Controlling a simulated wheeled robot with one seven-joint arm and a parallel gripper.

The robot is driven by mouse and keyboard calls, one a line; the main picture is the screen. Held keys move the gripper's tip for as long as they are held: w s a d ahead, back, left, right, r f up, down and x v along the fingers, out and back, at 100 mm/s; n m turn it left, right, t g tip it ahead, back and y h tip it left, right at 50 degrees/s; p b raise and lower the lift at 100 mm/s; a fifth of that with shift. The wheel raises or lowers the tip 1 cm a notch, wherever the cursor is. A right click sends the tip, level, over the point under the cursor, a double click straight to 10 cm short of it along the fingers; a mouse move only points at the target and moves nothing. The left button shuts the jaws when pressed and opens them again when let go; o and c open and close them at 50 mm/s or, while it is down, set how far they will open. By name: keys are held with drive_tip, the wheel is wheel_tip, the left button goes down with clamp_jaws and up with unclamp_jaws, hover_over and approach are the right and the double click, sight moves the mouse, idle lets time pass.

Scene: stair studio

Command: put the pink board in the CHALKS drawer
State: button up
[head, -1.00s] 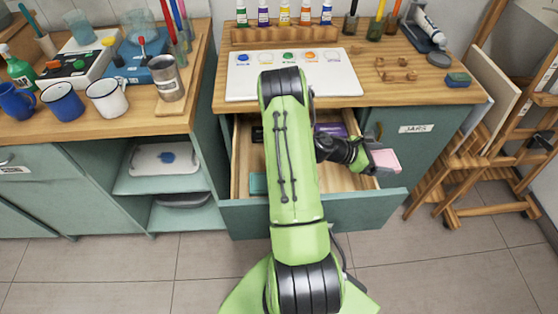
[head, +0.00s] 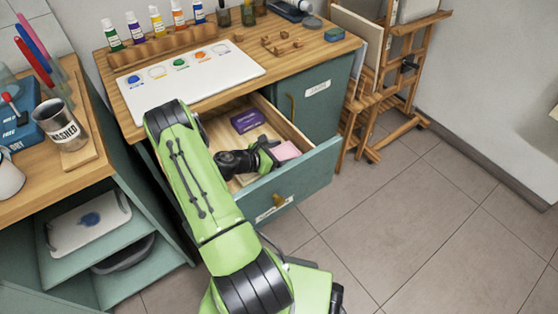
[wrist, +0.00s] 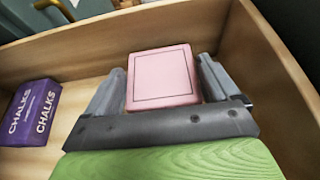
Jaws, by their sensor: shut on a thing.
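The pink board (head: 285,151) is a small flat block with a thin dark outline on its face, seen in the wrist view (wrist: 160,75). My gripper (head: 272,153) is shut on it, with one finger on each side in the wrist view (wrist: 160,88). The open drawer (head: 318,158) has a wooden inside and a teal front with a brass handle. The board is over the drawer's right part; I cannot tell whether it touches the floor. A purple box marked CHALKS (wrist: 30,112) lies in the drawer, also visible in the head view (head: 247,121).
The desk top above holds a white palette board (head: 190,75), a paint bottle rack (head: 165,45) and small wooden pieces (head: 282,42). A cupboard door marked JARS (head: 315,92) is right of the drawer. An easel (head: 400,75) stands further right. The floor in front is clear.

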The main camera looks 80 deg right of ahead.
drive_tip(key=shift+f+b, duration=0.55)
drive_tip(key=shift+f, duration=1.1)
drive_tip(key=shift+f, duration=0.1)
drive_tip(key=o, duration=1)
drive_tip(key=shift+a+f, duration=0.1)
drive_tip(key=shift+c, duration=0.2)
drive_tip(key=shift+r, duration=0.3)
drive_tip(key=p+v, duration=0.1)
drive_tip(key=v, duration=0.3)
drive_tip(key=p+v, duration=0.1)
drive_tip(key=v, duration=0.3)
drive_tip(key=r+p+v, duration=0.1)
drive_tip(key=p+v, duration=0.1)
drive_tip(key=v, duration=0.2)
